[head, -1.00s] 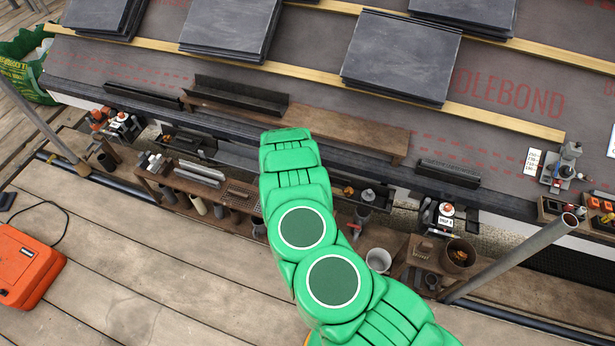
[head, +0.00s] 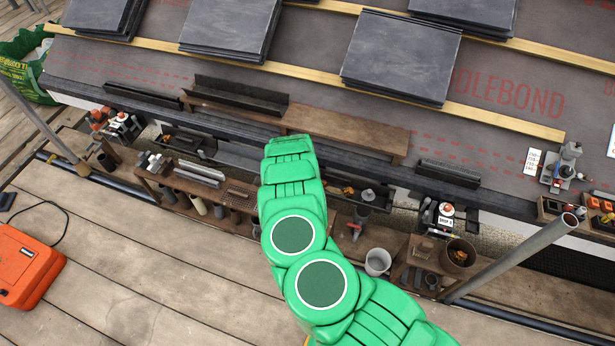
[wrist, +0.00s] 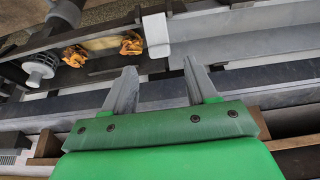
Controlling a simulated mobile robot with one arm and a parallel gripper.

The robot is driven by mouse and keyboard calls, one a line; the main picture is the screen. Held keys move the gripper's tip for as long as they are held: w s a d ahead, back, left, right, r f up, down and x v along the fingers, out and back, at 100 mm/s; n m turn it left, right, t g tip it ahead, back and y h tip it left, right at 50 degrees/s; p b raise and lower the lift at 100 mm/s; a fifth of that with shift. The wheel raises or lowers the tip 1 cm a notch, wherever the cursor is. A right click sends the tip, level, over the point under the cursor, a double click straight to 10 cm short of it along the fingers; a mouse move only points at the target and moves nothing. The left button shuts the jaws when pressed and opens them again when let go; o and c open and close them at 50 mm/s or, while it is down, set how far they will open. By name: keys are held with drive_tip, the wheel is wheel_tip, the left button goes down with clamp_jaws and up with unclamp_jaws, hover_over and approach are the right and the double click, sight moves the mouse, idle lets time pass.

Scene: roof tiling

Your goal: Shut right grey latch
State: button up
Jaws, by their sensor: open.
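In the wrist view, my gripper (wrist: 161,80) is open, with its two grey fingers apart and nothing between them. A small pale grey block (wrist: 156,35) stands just beyond the gap between the fingertips, at the end of a grey rail (wrist: 235,42). It may be the right grey latch, but I cannot tell for sure, nor whether it is open or shut. The fingers look apart from it. In the head view, my green arm covers the middle of the bench, and the gripper's fingers are hidden there.
Yellow-brown crumpled pieces (wrist: 131,43) lie in a dark tray beside a grey round knob (wrist: 38,70). In the head view, a white bucket (head: 377,262) and a wooden stand with a pot (head: 458,257) are right of my arm. A slanted grey pole (head: 515,258) stands farther right.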

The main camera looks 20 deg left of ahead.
drive_tip(key=shift+x, duration=2.15)
drive_tip(key=c, duration=1.1)
drive_tip(key=shift+o, duration=0.2)
